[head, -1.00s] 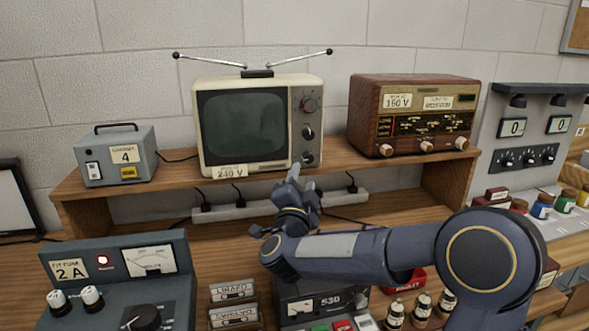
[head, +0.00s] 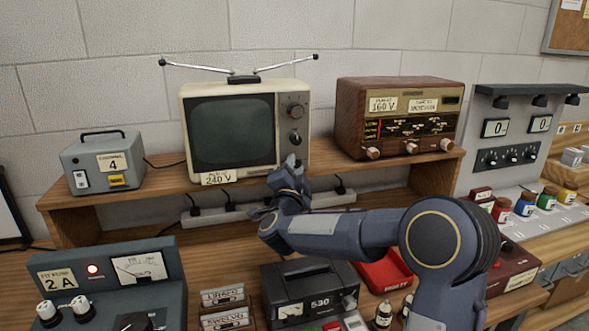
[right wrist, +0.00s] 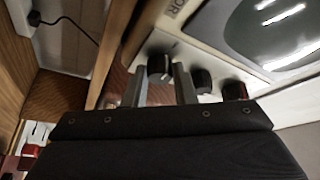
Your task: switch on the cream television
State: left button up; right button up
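The cream television (head: 293,95) stands on the wooden shelf in the head view, with a dark screen (head: 233,132) and a column of knobs on its right side. Its upper knob (head: 295,111) and middle knob (head: 295,138) show there; the lowest is hidden behind my right gripper (head: 293,162). In the right wrist view, my right gripper (right wrist: 161,76) is open, its two fingers on either side of the end knob (right wrist: 158,66). A gap seems to show beside the knob; contact is unclear. Two other knobs (right wrist: 202,81) lie to the right. My left gripper is not in view.
A brown radio (head: 397,120) stands right of the television, and a grey box with a handle (head: 103,163) stands left. A power strip (head: 205,216) with plugs runs beneath the shelf. My right arm passes above a grey 530 unit (head: 309,290) and a red tray (head: 385,272).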

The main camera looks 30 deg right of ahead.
jog(key=c, duration=0.4)
jog(key=shift+d+r+m+g+y+p, duration=0.15)
jog(key=shift+m+g+y+p, duration=0.55)
jog(key=shift+m, duration=1.45)
jog(key=shift+a+r+m+g+y+p, duration=0.2)
jog(key=shift+m+g+y+p, duration=0.45)
jog(key=shift+m, duration=1.45)
jog(key=shift+d+r+m+g+y+p, duration=0.2)
jog(key=shift+m+g+y+p, duration=0.5)
jog(key=shift+m, duration=1.45)
jog(key=shift+y, duration=0.25)
